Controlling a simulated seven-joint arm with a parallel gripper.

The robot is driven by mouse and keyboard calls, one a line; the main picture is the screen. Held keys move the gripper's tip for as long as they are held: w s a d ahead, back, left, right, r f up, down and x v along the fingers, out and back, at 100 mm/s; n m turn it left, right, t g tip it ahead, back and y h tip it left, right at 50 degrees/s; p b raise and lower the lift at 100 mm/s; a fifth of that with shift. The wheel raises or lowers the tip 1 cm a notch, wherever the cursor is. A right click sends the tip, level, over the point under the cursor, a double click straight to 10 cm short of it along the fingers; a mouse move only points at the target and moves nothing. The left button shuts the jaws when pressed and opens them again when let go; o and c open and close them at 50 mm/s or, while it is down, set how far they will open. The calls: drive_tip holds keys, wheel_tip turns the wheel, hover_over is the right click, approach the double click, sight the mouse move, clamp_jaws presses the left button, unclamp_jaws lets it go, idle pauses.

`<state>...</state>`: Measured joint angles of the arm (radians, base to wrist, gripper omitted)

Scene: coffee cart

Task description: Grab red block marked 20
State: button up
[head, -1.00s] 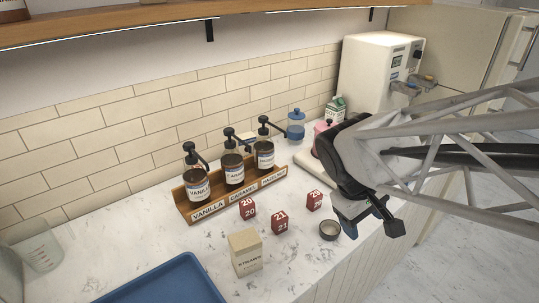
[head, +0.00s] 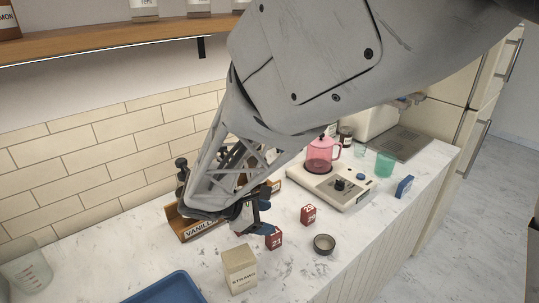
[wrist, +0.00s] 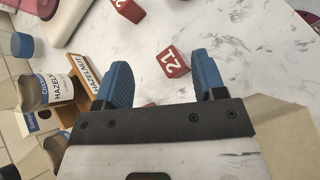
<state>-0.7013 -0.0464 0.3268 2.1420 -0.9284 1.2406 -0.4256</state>
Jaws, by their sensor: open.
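The red block marked 20 is hidden behind my gripper in the head view. In the wrist view a thin red sliver (wrist: 150,104) shows at the gripper's edge between the fingers; its number cannot be read, but it is likely that block. My gripper (head: 265,213) is open over the counter in front of the syrup rack, its blue fingers apart with nothing held. Red block 21 (head: 274,240) stands close to it, and in the wrist view block 21 (wrist: 173,62) appears between and beyond the fingertips. Another red block (head: 308,215) stands farther right.
The wooden syrup rack (head: 190,231) is partly covered by my arm. A straws box (head: 239,270), a small dark bowl (head: 324,244) and a blue tray (head: 165,288) lie nearer the front. A pink kettle (head: 319,155) sits on a white hotplate at the right.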

drive_tip(key=a+f+n+t, duration=0.1)
drive_tip(key=a, duration=0.2)
drive_tip(key=a+f+n+t, duration=0.1)
drive_tip(key=a+f+n, duration=0.1)
drive_tip(key=a, duration=0.2)
drive_tip(key=w+a+f+n+t, duration=0.1)
drive_tip(key=a+f+n, duration=0.1)
drive_tip(key=a, duration=0.2)
drive_tip(key=shift+w+t, duration=0.1)
drive_tip(key=shift+t, duration=0.2)
drive_tip(key=shift+w+a+f+n+t+h, duration=0.25)
drive_tip(key=shift+w+a+n+t+h, duration=0.2)
drive_tip(key=shift+a+n, duration=0.3)
drive_tip(key=shift+x, duration=1.3)
drive_tip(key=shift+d, duration=0.1)
drive_tip(key=shift+x, duration=2.5)
drive_tip(key=shift+s+d, duration=0.1)
drive_tip(key=c, duration=1)
